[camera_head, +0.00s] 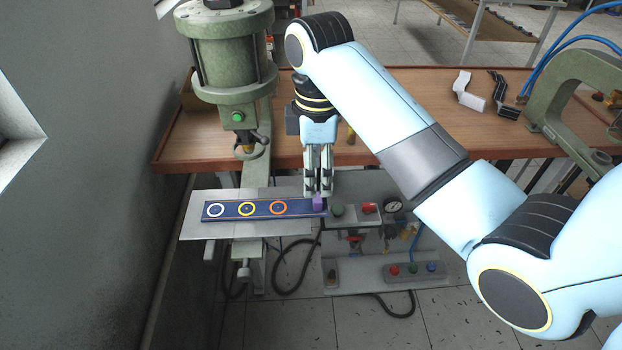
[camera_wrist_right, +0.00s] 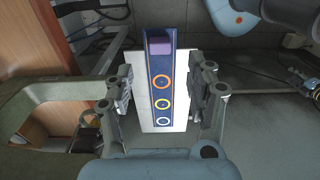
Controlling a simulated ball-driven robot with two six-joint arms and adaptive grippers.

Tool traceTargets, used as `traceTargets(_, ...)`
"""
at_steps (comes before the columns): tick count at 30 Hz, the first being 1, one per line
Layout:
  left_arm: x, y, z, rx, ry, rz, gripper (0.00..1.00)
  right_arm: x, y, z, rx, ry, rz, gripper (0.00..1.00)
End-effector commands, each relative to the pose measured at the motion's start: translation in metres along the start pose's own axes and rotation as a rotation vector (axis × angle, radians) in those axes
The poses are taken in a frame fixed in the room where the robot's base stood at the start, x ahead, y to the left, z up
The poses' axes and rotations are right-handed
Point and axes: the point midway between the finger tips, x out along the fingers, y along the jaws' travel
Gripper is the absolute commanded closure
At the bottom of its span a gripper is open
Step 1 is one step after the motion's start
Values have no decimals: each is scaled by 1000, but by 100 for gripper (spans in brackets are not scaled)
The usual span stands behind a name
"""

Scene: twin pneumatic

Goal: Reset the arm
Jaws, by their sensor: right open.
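My right arm (camera_head: 382,100) reaches in from the right. Its gripper (camera_head: 318,192) points down at the right end of a blue strip (camera_head: 227,211) with white, yellow and orange rings. A small purple block (camera_head: 319,202) sits on that end of the strip, by the fingertips. In the right wrist view, the gripper (camera_wrist_right: 163,95) is open, its fingers on either side of the strip. The purple block (camera_wrist_right: 160,46) lies toward the top there, past the orange ring, and is not gripped. My left gripper is not in view.
A control panel with buttons (camera_head: 412,270) and a gauge (camera_head: 393,206) are near the strip. A white part (camera_head: 466,92) lies on the bench. A wall (camera_head: 80,200) closes the left side.

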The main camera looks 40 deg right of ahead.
Motion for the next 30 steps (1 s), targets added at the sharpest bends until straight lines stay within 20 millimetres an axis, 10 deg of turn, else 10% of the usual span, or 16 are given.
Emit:
traceTargets(10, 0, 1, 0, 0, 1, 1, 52, -2, -9, 7, 43, 1, 13, 44)
traceTargets(30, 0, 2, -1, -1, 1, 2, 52, -26, -143, 100, 832, 197, 230, 44)
